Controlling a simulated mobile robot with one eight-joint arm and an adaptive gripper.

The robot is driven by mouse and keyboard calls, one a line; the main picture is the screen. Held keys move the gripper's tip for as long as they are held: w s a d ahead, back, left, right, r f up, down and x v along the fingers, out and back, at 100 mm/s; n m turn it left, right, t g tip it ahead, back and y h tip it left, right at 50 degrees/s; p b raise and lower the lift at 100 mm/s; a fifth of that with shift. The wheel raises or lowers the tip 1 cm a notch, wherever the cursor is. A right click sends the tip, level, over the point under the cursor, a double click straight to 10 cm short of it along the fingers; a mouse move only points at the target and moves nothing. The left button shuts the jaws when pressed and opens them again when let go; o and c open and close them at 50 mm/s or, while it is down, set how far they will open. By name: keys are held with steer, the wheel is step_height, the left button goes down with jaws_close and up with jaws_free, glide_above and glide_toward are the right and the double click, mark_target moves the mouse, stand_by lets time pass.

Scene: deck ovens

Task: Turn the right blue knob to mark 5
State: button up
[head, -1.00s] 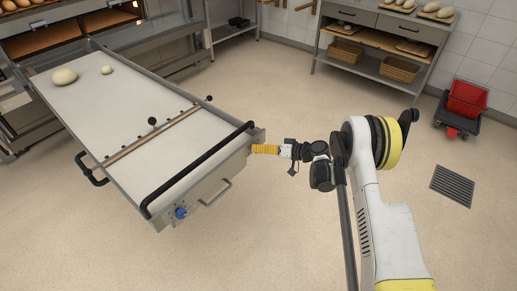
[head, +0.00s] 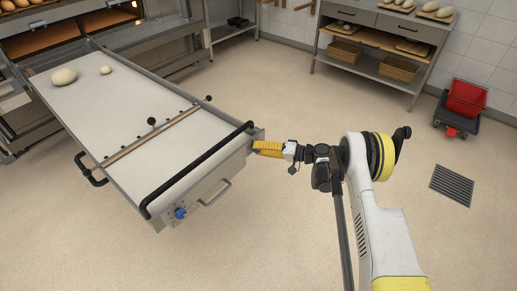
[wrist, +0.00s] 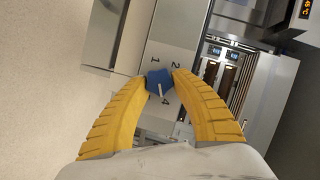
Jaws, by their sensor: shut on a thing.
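The right blue knob (wrist: 157,80) is between my yellow fingers in the wrist view, with both fingertips against it. My gripper (wrist: 159,77) is shut on it. The knob's white pointer points down in the picture, close beside the printed 4 and slightly to its left. In the head view my gripper (head: 256,149) is at the right corner of the cart's front panel (head: 224,176) and mostly hides this knob. Another blue knob (head: 180,213) sits at the panel's left end.
A metal handle (head: 216,194) sticks out of the panel between the knobs, and a black bar (head: 200,168) runs along the edge above. Dough balls (head: 64,77) lie on the far end of the cart's top. The floor around my arm is clear.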

steer(key=o, duration=1.2)
steer(key=shift+a, duration=0.1)
steer(key=v, duration=1.2)
